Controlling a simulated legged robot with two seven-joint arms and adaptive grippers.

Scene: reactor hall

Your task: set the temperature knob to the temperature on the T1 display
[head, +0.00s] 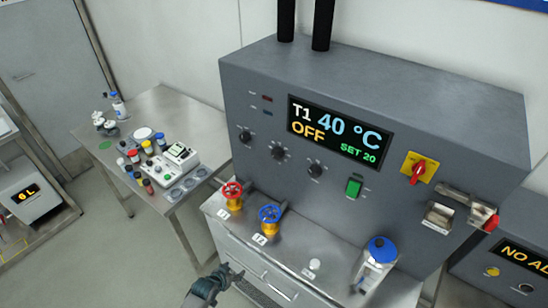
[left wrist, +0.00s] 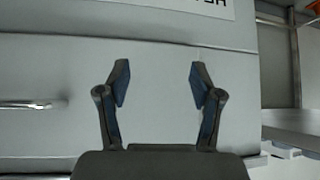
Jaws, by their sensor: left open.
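The T1 display (head: 338,132) on the grey cabinet reads "T1 40 °C", "OFF" and "SET 20". Three dark knobs sit on the panel left of and below it: a left knob (head: 245,136), a middle knob (head: 278,154) and a right knob (head: 316,170). Their labels are too small to read, so I cannot tell which sets temperature. My left gripper (head: 230,273) is low in front of the cabinet's drawers, well below the knobs. In the left wrist view the left gripper (left wrist: 158,82) is open and empty, facing a pale front. My right gripper is not in view.
A red valve (head: 232,190) and a blue valve (head: 269,214) stand on the ledge below the knobs. A blue-capped container (head: 379,258) stands further right. A green switch (head: 354,187) and red rotary switch (head: 418,170) are on the panel. A cluttered side table (head: 160,103) stands left.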

